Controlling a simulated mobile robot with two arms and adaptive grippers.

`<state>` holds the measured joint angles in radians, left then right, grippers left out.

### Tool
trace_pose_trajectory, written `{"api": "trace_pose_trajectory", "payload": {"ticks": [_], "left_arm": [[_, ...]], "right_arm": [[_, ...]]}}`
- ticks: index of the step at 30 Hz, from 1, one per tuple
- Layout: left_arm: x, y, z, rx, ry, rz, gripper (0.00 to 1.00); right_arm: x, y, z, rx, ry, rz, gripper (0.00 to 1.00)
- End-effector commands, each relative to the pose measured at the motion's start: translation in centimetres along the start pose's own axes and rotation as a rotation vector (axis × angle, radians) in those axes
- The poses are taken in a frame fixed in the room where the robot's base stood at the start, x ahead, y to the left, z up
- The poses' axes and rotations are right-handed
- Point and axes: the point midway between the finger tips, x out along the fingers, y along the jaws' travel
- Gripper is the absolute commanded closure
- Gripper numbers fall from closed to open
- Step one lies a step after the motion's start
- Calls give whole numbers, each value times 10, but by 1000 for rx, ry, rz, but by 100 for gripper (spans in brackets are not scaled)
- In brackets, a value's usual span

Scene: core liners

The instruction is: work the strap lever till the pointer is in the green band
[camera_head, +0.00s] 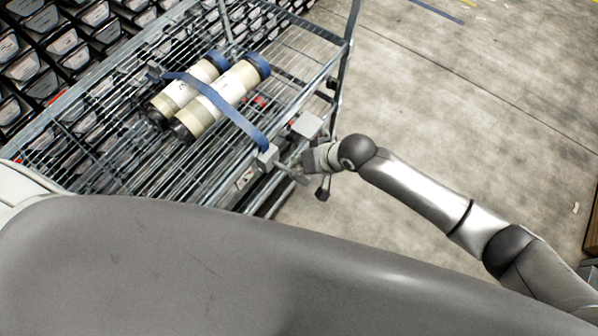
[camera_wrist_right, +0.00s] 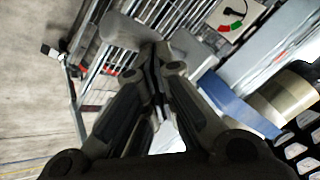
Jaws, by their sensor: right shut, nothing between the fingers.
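A blue strap (camera_head: 215,101) runs across two cream tubes (camera_head: 223,98) with blue and black ends, lying on a wire rack cart. The strap ends at a grey ratchet block (camera_head: 267,157) on the cart's near edge. My right gripper (camera_head: 304,161) is shut and empty beside it. In the right wrist view, the fingertips (camera_wrist_right: 155,58) lie close to a grey lever handle (camera_wrist_right: 125,30); I cannot tell if they touch. A white gauge (camera_wrist_right: 240,14) shows a red part, a green part and a black pointer; the pointer's exact reading is too small to tell. My left gripper is not in view.
The wire cart (camera_head: 110,160) has metal rails and an upright post at its right. Racks of dark trays (camera_head: 60,45) stand behind.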

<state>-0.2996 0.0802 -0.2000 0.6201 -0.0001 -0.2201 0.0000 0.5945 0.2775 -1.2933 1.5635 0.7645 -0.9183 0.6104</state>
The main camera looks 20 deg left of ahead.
Motion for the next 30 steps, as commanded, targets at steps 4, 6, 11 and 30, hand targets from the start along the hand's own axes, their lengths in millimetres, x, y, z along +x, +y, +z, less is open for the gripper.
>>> {"api": "trace_pose_trajectory", "payload": {"ticks": [4, 6, 11, 30], "left_arm": [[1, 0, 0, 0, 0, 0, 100], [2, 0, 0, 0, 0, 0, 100], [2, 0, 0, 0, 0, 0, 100], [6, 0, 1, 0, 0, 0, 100]], "right_arm": [[2, 1, 2, 1, -1, 0, 100], [2, 2, 2, 1, -1, 0, 100], [4, 3, 3, 1, -1, 0, 100], [9, 7, 7, 0, -1, 1, 100]]}}
